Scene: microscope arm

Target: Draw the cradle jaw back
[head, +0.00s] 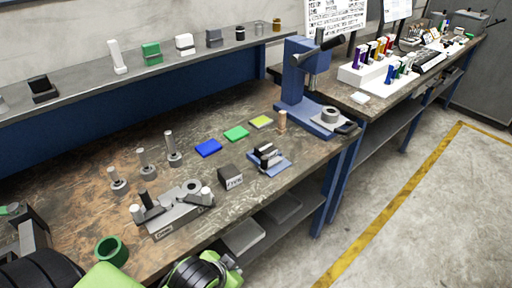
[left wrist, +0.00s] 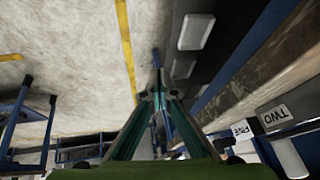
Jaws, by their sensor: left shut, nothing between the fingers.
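No part is clearly marked as the cradle jaw. A grey metal fixture (head: 180,213) with a ring and black and white upright pieces sits near the bench's front edge in the head view. A small blue-based holder (head: 284,164) with black and pale blocks stands to its right. My left gripper (head: 228,268) is at the bottom of the head view, off the bench's front edge and apart from both. In the left wrist view its fingers (left wrist: 157,92) meet at the tips with nothing between them. My right gripper does not show.
A blue stand (head: 293,75) with a black lever rises at the bench's right end. Grey posts, a dark labelled block (head: 231,178), blue and green pads and a green ring (head: 111,250) are on the bench. A shelf runs behind; open floor (head: 405,220) lies right.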

